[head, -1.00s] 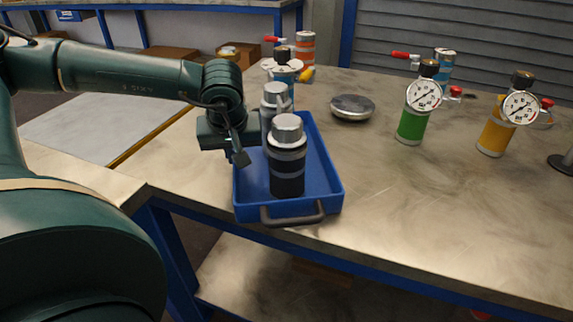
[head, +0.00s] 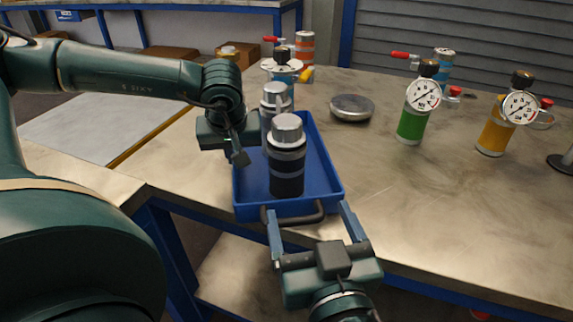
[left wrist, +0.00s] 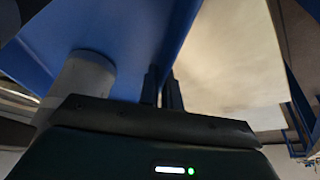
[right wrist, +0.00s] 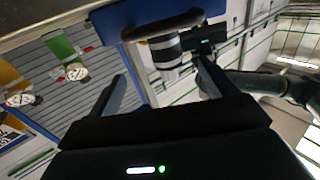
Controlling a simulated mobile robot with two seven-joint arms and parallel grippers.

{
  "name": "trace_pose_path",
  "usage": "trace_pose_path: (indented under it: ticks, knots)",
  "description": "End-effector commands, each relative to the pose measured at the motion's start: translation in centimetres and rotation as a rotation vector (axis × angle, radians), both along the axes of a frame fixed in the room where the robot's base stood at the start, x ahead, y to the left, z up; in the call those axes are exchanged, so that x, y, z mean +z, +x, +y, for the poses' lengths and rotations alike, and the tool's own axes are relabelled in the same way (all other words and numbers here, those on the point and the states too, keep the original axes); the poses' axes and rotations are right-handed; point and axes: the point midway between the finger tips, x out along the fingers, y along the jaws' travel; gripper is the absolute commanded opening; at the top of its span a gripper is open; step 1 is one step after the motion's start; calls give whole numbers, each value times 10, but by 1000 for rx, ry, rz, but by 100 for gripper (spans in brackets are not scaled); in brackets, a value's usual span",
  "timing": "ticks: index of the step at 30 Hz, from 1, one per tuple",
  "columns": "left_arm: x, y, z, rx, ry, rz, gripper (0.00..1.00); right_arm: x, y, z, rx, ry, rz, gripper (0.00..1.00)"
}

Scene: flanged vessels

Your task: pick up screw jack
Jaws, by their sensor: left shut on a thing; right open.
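A dark cylinder with silver bands and a silver cap (head: 286,160), apparently the screw jack, stands upright in a blue tray (head: 333,190). A similar silver-topped cylinder (head: 275,97) stands behind it. My left gripper (head: 240,157) is at the tray's left side, shut on its wall; the left wrist view shows the blue wall (left wrist: 125,40) at the fingers. My right gripper (head: 311,212) is open at the tray's front, its fingers spread toward the dark handle (head: 293,216). The right wrist view shows the handle (right wrist: 163,25) ahead of the fingers, with a gap.
A green gauge cylinder (head: 411,127) and a yellow one (head: 492,138) stand to the right. More valved cylinders stand at the back. The bench (head: 440,200) is clear to the right of the tray.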

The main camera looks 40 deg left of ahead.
Motion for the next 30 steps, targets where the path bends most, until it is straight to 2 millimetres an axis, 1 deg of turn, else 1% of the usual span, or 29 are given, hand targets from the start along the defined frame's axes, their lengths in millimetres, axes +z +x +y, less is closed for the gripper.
trace_pose_path:
  ticks: [2,5,13,15,20,27,30]
  knots:
    - [0,0,0,1,1,0,0,-1,-6,5,6,-15,-4,84]
    - [0,0,1,1,1,0,0,-2,-5,13,6,-25,-7,84]
    - [0,0,1,1,1,0,0,-2,27,46,7,-25,-8,84]
    - [0,0,1,1,1,0,0,-3,33,51,7,-25,-5,84]
    - [0,0,0,1,1,0,0,-3,40,58,6,-25,-5,84]
    - [0,0,0,1,1,0,0,-2,66,79,8,-26,-8,84]
    - [0,0,0,0,1,0,0,-2,73,86,8,-25,-7,84]
